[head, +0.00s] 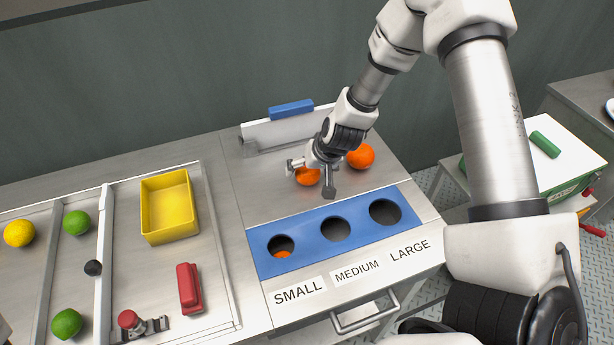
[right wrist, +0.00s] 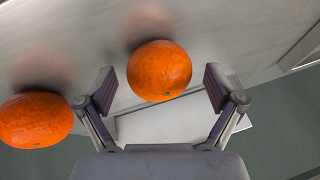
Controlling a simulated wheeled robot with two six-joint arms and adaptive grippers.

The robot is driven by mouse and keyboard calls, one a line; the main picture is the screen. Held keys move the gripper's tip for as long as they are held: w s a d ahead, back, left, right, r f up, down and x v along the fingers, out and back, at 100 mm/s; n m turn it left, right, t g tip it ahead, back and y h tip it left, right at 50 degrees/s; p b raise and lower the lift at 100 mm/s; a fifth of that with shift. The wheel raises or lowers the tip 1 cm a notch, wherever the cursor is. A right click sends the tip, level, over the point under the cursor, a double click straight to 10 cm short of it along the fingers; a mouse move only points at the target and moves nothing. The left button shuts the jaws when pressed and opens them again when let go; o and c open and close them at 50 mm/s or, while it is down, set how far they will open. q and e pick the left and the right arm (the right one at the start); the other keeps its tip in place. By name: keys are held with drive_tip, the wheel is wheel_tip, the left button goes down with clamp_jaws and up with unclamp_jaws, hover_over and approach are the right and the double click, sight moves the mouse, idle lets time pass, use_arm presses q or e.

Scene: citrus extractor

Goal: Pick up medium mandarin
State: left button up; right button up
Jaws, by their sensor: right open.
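Two orange mandarins lie on the metal top behind the blue panel. The smaller one, which looks like the medium mandarin (head: 305,178), is partly hidden by my right gripper (head: 312,177) in the head view. The larger mandarin (head: 361,156) lies to its right. In the right wrist view, my right gripper (right wrist: 160,88) is open, with the medium mandarin (right wrist: 159,70) between and slightly beyond its fingertips, apart from both. The larger mandarin (right wrist: 35,120) is outside the left finger there. My left gripper is not in view.
The blue panel (head: 309,231) has three holes labelled small, medium and large; an orange fruit (head: 283,254) shows in the small hole. A yellow bin (head: 172,238), limes (head: 77,222), a lemon (head: 19,233) and a red-handled part (head: 189,288) are at left. A white guard (head: 285,132) stands behind.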

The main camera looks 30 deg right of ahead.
drive_tip(key=shift+s+r, duration=0.1)
drive_tip(key=shift+r, duration=0.05)
drive_tip(key=shift+c, duration=0.6)
drive_tip(key=shift+s, duration=0.1)
drive_tip(key=c, duration=1.2)
drive_tip(key=shift+o, duration=0.2)
